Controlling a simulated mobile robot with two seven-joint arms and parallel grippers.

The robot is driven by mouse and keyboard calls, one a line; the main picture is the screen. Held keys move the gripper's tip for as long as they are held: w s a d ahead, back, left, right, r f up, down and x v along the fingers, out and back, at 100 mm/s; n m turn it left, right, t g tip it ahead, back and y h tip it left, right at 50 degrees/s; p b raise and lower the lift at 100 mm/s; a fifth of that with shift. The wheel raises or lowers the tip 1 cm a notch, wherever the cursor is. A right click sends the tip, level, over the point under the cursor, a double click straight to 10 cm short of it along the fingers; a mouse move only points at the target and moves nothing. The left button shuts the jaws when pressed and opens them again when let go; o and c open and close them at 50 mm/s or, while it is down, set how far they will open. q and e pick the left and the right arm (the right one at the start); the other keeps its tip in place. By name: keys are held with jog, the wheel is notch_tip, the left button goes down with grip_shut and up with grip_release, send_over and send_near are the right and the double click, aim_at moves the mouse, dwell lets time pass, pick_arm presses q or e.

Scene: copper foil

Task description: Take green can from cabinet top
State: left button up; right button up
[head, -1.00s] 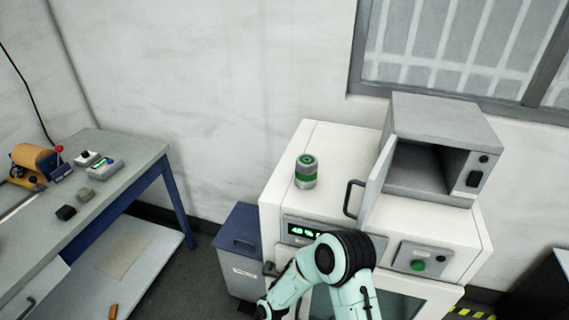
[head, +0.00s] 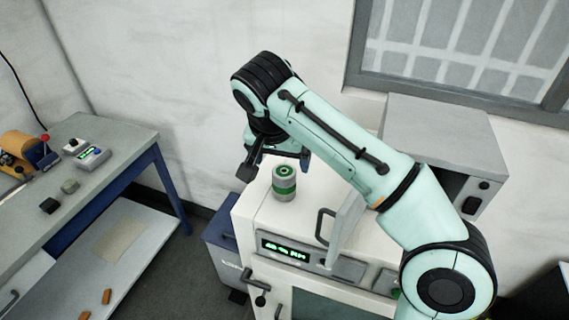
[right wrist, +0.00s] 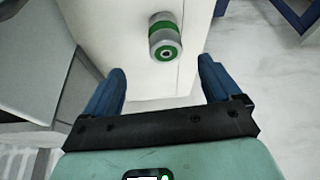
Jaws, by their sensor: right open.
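The green can (head: 284,184), grey with green bands and a green ring on its lid, stands upright on the white cabinet top (head: 262,212), near its left end. My right gripper (head: 275,170) is just above and behind the can in the head view, fingers apart and empty. In the right wrist view the can (right wrist: 165,38) shows beyond the two blue fingers (right wrist: 162,82), roughly centred between them and not touching either. My left gripper is not in view.
A grey oven-like box (head: 440,118) with its door ajar stands on the cabinet, partly hidden by my right arm. The door handle (head: 325,226) is right of the can. A workbench (head: 105,140) with small devices is at the left. A window is behind.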

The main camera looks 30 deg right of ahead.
aim_at(285, 176)
jog(key=b+x, duration=0.1)
jog(key=x, duration=0.6)
jog(key=shift+d+f+b, duration=0.2)
jog(key=shift+f+b, duration=0.15)
jog(key=shift+b, duration=0.05)
jog(key=shift+w+d+f, duration=0.15)
jog(key=shift+w+f, duration=0.3)
jog(key=x, duration=0.4)
jog(key=shift+w+f, duration=0.25)
jog(key=shift+w, duration=0.1)
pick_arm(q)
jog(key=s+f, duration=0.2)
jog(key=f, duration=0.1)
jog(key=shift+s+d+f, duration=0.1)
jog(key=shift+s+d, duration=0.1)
pick_arm(e)
jog(key=c, duration=1.2)
